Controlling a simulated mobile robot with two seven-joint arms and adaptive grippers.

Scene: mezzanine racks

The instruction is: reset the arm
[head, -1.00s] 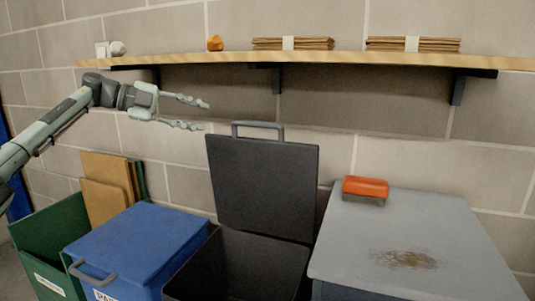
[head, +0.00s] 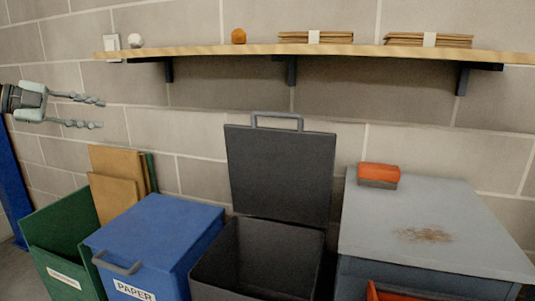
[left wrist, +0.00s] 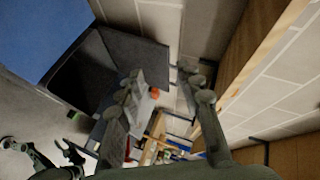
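My left gripper (head: 90,111) is at the far left of the head view, in front of the block wall and below the left end of the shelf. Its two fingers are apart with nothing between them. In the left wrist view the fingers (left wrist: 160,105) also stand apart and empty. A dark gripper and arm part of mine, apparently the right one, shows small at the lower left of the left wrist view; its finger state is too small to tell. My right gripper is not in the head view.
A wooden shelf (head: 220,50) holds a white ball (head: 136,41), an orange lump (head: 238,37) and cardboard stacks (head: 313,37). Below stand a green bin (head: 60,235), a closed blue paper bin (head: 160,235), an open black bin (head: 260,262) and a grey cabinet (head: 430,215) bearing a red-topped brush (head: 379,175).

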